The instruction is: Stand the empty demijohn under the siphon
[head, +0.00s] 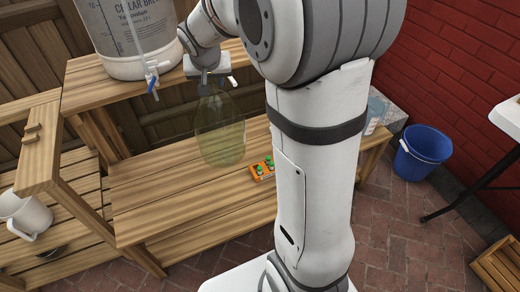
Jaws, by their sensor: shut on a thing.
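The empty demijohn (220,135) is a clear greenish glass vessel, upright over the lower wooden bench. My gripper (208,78) is shut on its neck from above. I cannot tell whether its base touches the slats. A white bucket fermenter (130,30) with a printed label stands on the upper shelf to the left. A blue-handled tap (152,76) with a short tube hangs at its front, apart from the demijohn and to its left. My arm hides part of the bench to the right.
An orange box (262,169) with green tops lies on the lower bench (165,205), right of the demijohn. Bench slats left of it are clear. A white jug (30,215) sits at lower left. A blue bucket (422,152) stands on the brick floor.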

